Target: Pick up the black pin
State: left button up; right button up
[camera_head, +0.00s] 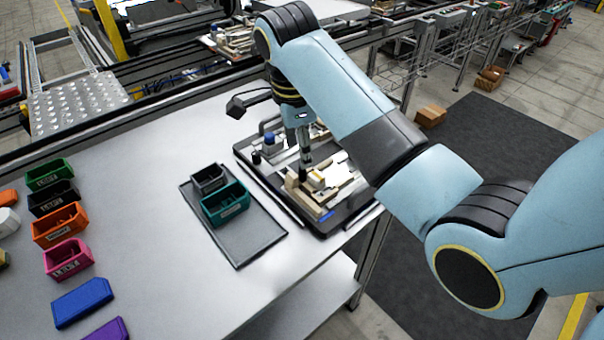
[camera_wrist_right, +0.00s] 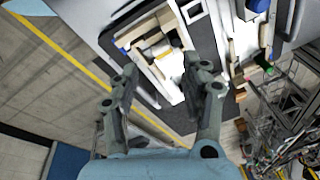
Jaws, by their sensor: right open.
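A small dark upright piece (camera_head: 256,158), which may be the black pin, stands at the left side of the pallet tray (camera_head: 322,228) in the head view. I cannot pick it out surely in the right wrist view. My right gripper (camera_head: 304,160) points down over the pallet, to the right of that dark piece and close above the beige fixture (camera_head: 291,187). In the right wrist view my right gripper (camera_wrist_right: 160,72) has its fingers spread, with nothing between them. The beige fixture also shows there (camera_wrist_right: 147,66), past the fingertips. My left gripper is out of view.
A blue-topped cylinder (camera_head: 269,138) stands on the pallet near the dark piece. Several coloured bins line the table's left side. The table (camera_head: 140,200) between is clear.

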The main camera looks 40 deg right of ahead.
jog(key=w+r+m, duration=0.1)
jog(key=w+m, duration=0.1)
jog(key=m, duration=0.1)
send_over(302, 176)
jog(key=a, duration=0.1)
notch_tip(302, 176, down, 5)
jog(key=f, duration=0.1)
jog(key=d+f, duration=0.1)
jog(key=f, duration=0.1)
jog(key=f+p, duration=0.1)
jog(key=f, duration=0.1)
jog(key=shift+w+d+f, duration=0.1)
jog(key=shift+w+d, duration=0.1)
jog(key=shift+w, duration=0.1)
grip_shut()
